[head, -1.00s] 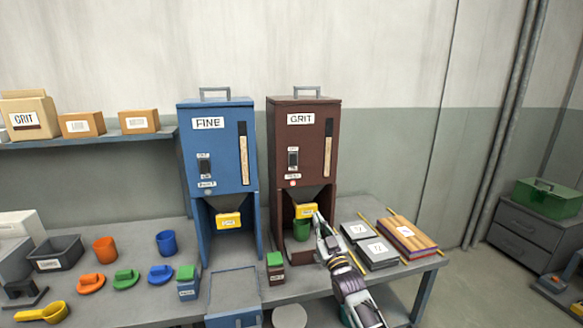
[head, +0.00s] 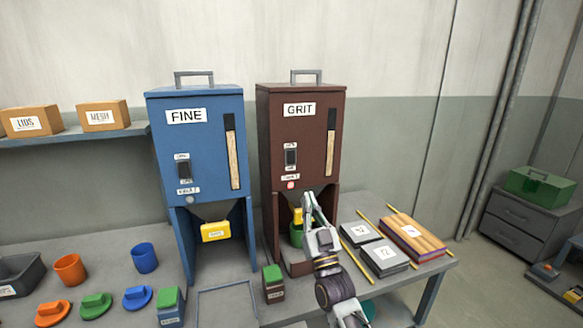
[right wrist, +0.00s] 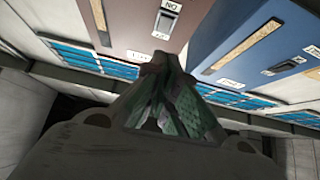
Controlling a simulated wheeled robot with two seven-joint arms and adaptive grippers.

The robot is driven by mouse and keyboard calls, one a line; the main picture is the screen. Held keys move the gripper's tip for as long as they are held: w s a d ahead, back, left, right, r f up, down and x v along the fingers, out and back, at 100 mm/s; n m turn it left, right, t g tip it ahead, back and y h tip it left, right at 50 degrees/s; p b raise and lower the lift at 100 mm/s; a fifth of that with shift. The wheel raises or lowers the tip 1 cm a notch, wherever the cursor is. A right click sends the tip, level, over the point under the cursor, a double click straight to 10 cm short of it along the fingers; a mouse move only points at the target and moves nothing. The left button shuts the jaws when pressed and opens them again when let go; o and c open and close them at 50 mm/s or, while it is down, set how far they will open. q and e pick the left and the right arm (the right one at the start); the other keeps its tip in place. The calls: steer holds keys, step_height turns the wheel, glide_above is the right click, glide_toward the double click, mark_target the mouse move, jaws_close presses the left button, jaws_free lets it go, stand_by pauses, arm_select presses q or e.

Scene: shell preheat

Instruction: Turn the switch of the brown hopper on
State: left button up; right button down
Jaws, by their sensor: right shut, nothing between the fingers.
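The brown hopper (head: 291,129), labelled GRIT, stands on the table, with its black rocker switch (head: 291,157) on the front panel. The switch also shows in the right wrist view (right wrist: 167,22), beside an ON label. A round reddish light (head: 291,185) sits below the switch. My right gripper (head: 306,197) is shut and empty in front of the hopper, just below and right of the switch, apart from it. It covers part of the yellow gate (head: 298,214) and the green cup (head: 296,236). In the right wrist view the shut fingers (right wrist: 160,62) point toward the brown panel. My left gripper is not in view.
The blue hopper (head: 200,137), labelled FINE, stands close on the left with its own switch (head: 184,170). A small green-topped box (head: 273,283) stands in front.

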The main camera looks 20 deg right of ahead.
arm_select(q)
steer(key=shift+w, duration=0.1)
arm_select(e)
steer(key=shift+s+r, duration=0.1)
steer(key=shift+r, duration=0.1)
steer(key=p, duration=0.1)
glide_toward(291, 153)
steer(key=shift+r, duration=1.75)
steer(key=w, duration=0.3)
steer(key=shift+w+f+p, duration=0.3)
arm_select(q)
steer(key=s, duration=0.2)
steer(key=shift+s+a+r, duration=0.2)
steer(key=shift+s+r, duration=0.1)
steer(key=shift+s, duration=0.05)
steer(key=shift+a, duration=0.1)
